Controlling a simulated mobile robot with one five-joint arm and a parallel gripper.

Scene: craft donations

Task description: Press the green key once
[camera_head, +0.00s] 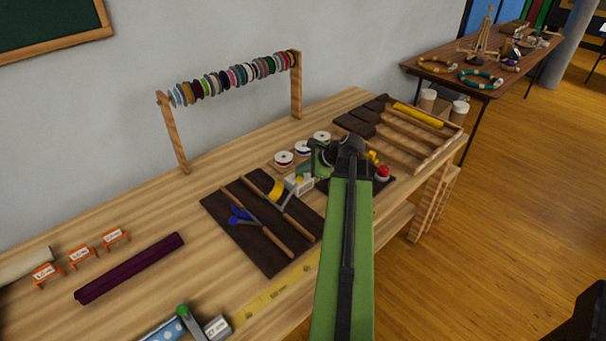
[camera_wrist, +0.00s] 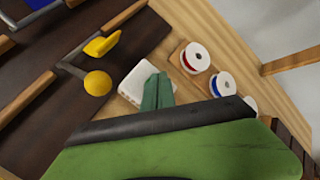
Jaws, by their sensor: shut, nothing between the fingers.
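My gripper (camera_wrist: 158,92) shows in the wrist view as two green fingers pressed together with nothing between them. Its fingers overlap a small white block (camera_wrist: 136,82) beside the dark tool board; I cannot tell whether they touch it. In the head view the white block (camera_head: 301,184) sits just left of my green arm's end. I cannot make out a green key; it may be hidden behind my fingers or arm. A red button (camera_head: 382,172) on a dark base shows right of my arm, with yellow parts (camera_head: 373,157) behind it.
White spools (camera_head: 284,158) stand behind the block. A spool rack (camera_head: 228,78) stands near the wall. A green-knobbed device (camera_head: 183,310) is at the bench front. A compartment tray (camera_head: 420,138) lies right.

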